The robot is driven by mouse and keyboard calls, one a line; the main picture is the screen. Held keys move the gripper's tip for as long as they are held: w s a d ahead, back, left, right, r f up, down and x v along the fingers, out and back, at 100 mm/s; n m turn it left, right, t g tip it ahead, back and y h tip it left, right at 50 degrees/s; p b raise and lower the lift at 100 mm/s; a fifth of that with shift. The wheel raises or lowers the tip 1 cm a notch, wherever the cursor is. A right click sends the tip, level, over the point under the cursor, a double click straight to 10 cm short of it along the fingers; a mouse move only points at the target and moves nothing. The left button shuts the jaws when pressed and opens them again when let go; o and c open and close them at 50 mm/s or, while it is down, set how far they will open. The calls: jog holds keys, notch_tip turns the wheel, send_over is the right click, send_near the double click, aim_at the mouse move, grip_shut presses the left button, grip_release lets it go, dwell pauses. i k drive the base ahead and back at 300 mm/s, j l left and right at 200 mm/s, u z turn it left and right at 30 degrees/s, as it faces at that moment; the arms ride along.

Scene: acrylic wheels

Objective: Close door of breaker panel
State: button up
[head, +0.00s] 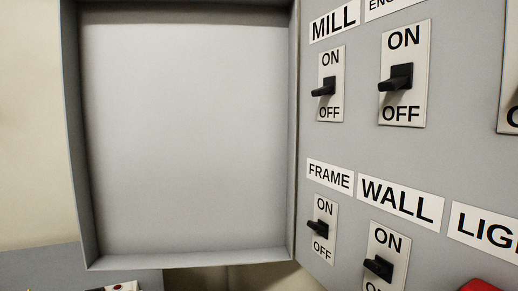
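The breaker panel door (188,140) stands open at the left in the head view. I see its pale grey, recessed inner face and its raised rim. Its right edge meets the grey breaker panel (345,148), which fills the right side and runs out of the picture. The panel carries black toggle switches, among them the MILL switch (324,87), the FRAME switch (318,228) and the WALL switch (379,267), with ON and OFF plates. My gripper is not in view.
A beige wall (30,130) lies behind the door on the left. A grey surface (40,268) with a small white and red item (122,287) shows at the bottom left. Part of a red object (480,285) shows at the bottom right. Nothing shows in front of the door.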

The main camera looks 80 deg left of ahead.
aim_at(180, 115)
jog(key=k+u, duration=0.1)
jog(key=k, duration=0.55)
jog(key=u, duration=1.7)
jog(key=i+l+u, duration=0.2)
jog(key=u, duration=0.25)
jog(key=i+l+u, duration=0.1)
jog(key=l+u, duration=0.15)
jog(key=u, duration=0.15)
jog(key=i+l+u, duration=0.1)
jog(key=l+u, duration=0.2)
jog(key=u, duration=0.15)
